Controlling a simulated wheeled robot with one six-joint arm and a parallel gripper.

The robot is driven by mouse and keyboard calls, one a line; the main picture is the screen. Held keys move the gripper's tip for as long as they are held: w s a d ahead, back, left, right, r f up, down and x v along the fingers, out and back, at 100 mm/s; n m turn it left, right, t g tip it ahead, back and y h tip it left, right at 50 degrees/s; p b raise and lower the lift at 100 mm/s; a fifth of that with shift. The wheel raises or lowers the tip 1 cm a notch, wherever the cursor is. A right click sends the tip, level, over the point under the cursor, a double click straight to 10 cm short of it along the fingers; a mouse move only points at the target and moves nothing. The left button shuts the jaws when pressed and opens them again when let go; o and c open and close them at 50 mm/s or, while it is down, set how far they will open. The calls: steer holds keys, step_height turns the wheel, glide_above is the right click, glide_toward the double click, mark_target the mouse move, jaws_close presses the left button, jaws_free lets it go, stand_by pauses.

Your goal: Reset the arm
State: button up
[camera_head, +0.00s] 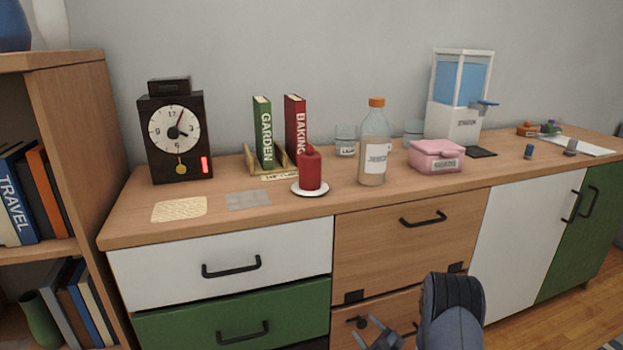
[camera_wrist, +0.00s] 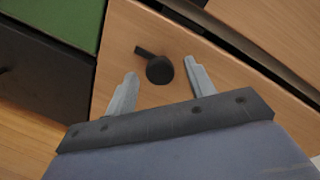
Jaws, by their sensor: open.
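My gripper (camera_head: 378,332) is low in front of the sideboard, at the bottom of the head view, right of centre. In the wrist view my gripper (camera_wrist: 160,84) has its two grey fingers spread apart with nothing held between them. A round black knob (camera_wrist: 159,70) with a short bar shows between and beyond the fingertips, on a wooden drawer front (camera_wrist: 215,75). I cannot tell how far the fingers are from that front. In the head view my arm hides part of the lower wooden drawer (camera_head: 350,312).
The sideboard top (camera_head: 240,215) carries a clock (camera_head: 177,135), books, a red candle (camera_head: 310,170), a bottle (camera_head: 374,150), a pink box (camera_head: 437,156) and a water dispenser (camera_head: 459,95). A bookshelf (camera_head: 75,150) stands at the left.

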steer(key=m+p, duration=0.2)
steer(key=m, duration=0.1)
steer(key=m+y+p, duration=0.1)
steer(key=m+p, duration=0.1)
steer(key=m, duration=0.1)
steer(key=shift+d+t, duration=0.1)
steer(key=shift+t, duration=0.2)
steer(key=shift+p+v, duration=0.3)
steer(key=shift+v, duration=0.95)
steer(key=shift+f, duration=0.1)
